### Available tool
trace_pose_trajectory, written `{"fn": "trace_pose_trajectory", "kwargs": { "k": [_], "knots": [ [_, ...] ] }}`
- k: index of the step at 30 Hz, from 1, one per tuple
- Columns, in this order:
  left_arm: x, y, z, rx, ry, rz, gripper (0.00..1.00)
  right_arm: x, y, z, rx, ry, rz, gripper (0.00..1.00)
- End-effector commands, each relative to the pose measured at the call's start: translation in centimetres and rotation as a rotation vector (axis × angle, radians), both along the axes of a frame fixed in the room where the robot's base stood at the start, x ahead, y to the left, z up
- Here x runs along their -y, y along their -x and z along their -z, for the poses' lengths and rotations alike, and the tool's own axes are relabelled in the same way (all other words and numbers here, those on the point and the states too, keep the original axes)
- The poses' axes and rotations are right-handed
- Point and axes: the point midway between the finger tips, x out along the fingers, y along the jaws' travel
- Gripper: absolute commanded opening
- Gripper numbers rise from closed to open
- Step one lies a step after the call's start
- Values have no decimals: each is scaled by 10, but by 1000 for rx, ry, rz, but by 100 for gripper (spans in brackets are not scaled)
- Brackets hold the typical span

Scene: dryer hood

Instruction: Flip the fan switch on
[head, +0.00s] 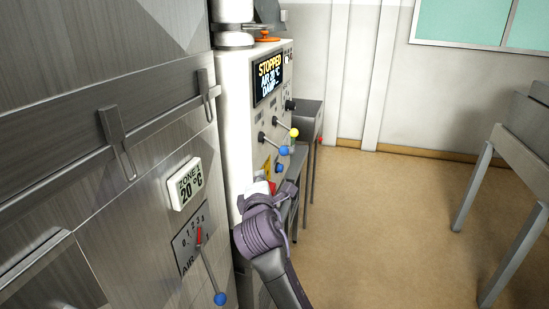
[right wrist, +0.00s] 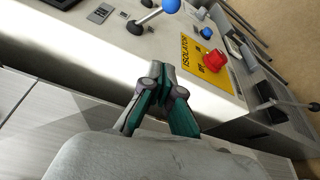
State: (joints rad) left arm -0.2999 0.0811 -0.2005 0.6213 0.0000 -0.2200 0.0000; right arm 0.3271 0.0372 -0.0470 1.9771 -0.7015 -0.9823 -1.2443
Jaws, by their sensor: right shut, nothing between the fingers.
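A white control panel (head: 240,110) carries a lit display (head: 268,77) reading STOPPED. Below the display are a lever with a yellow ball (head: 294,132), a lever with a blue ball (head: 284,151) and another blue knob (head: 279,168). I cannot read which one is the fan switch. My right gripper (head: 286,190) is low in front of the panel, below the levers. In the right wrist view the gripper (right wrist: 163,72) is shut and empty, close to the panel's lower edge. A blue-ball lever (right wrist: 170,6) lies beyond the fingertips. My left gripper is out of view.
A yellow ISOLATOR plate (right wrist: 200,62) with a red knob (right wrist: 214,59) is right of the fingertips. A metal cabinet (head: 90,60) with a blue-ended AIR lever (head: 219,298) fills the left. Open floor (head: 380,220) lies right, with a grey table (head: 515,150) beyond.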

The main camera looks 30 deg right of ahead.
Motion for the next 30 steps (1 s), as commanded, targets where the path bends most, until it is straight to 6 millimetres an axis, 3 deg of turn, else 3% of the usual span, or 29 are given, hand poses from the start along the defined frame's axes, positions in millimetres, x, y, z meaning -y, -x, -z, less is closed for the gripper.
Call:
{"fn": "trace_pose_trajectory", "kwargs": {
  "k": [14,21,30],
  "knots": [
    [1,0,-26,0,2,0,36,48,-80,3,-1,0,0,0],
    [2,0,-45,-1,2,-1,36,79,-71,-2,0,1,1,0],
    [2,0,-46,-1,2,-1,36,86,-69,-1,0,-1,-2,0]
  ]
}}
